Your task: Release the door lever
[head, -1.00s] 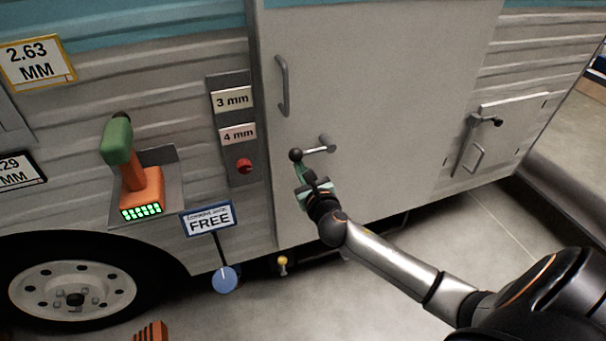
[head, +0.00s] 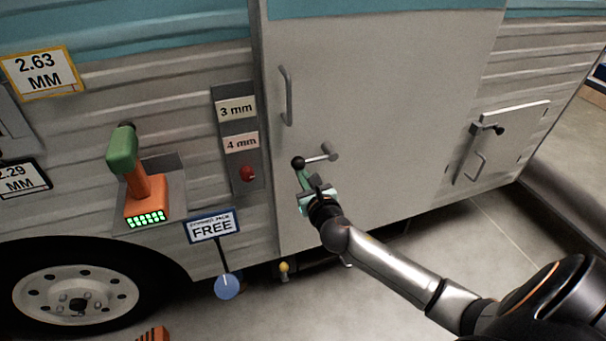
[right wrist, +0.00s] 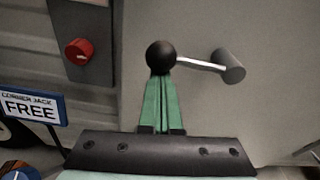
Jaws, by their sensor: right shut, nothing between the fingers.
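The door lever (head: 318,157) is a short metal rod on a round grey hub, with a black ball knob at its left end. It is on the lower left of the pale camper door (head: 385,120). The rod lies nearly level, its knob slightly lower than the hub in the head view. My right gripper (head: 302,175) is just below the knob, its green fingers closed with nothing between them. In the right wrist view the fingertips (right wrist: 161,80) meet the lower edge of the black knob (right wrist: 160,57); whether they touch it I cannot tell. My left gripper is out of view.
A grab handle (head: 286,95) is above the lever. A panel with a red knob (head: 247,173) is left of the door. A green and orange tool (head: 140,180) sits on a bracket. A "FREE" sign (head: 212,226) stands below. A small hatch (head: 500,140) is at the right.

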